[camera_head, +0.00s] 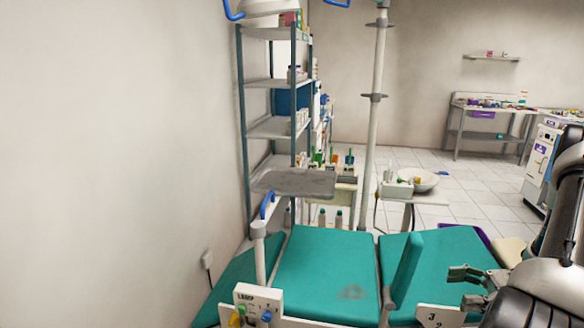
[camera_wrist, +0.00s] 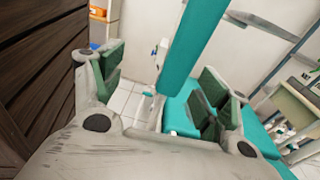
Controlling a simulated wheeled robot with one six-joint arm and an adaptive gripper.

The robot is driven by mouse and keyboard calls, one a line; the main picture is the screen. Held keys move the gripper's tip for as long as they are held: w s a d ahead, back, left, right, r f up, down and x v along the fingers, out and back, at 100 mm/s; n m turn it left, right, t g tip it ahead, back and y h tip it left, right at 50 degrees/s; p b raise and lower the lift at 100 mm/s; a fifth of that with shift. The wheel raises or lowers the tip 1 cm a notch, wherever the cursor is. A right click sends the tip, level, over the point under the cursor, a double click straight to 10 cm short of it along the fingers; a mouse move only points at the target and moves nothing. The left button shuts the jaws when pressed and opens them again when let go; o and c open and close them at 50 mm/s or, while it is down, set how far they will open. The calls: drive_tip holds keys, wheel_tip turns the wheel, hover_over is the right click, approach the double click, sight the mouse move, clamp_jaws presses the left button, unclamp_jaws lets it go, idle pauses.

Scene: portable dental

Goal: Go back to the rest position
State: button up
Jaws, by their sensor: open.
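My gripper (camera_head: 468,288) is at the lower right in the head view, beside the right end of the green dental chair (camera_head: 325,262). In the wrist view my gripper (camera_wrist: 162,92) has its two green-padded fingers wide apart, with nothing between the pads. The chair's green upright part (camera_wrist: 184,50) shows beyond the fingers in the wrist view. Part of my arm covers the right edge of the head view.
A grey tray (camera_head: 294,182) stands over the chair's left part, in front of a metal shelf (camera_head: 270,83). A pole (camera_head: 378,90) rises behind the chair. A white cabinet (camera_head: 541,165) stands at right. Tiled floor (camera_head: 470,185) is open behind. Dark wooden boards (camera_wrist: 30,75) fill the wrist view's left side.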

drive_tip(key=s+a+r+n+g+h, duration=0.1)
drive_tip(key=s+r+n+g+h, duration=0.25)
drive_tip(key=r+n+h, duration=0.3)
drive_tip(key=s+a+r+n+g+h, duration=0.1)
drive_tip(key=s+r+n+g+h, duration=0.2)
drive_tip(key=s+r+n+h, duration=0.35)
drive_tip(key=a+r+n+t+h, duration=0.1)
drive_tip(key=a+r+n+t, duration=0.2)
drive_tip(key=r, duration=0.5)
drive_tip(key=s+a+r+n+t+h, duration=0.1)
drive_tip(key=a+r+n+t, duration=0.3)
drive_tip(key=r, duration=0.5)
drive_tip(key=shift+a+t+h, duration=0.35)
drive_tip(key=shift+a+h, duration=0.45)
drive_tip(key=shift+a, duration=0.4)
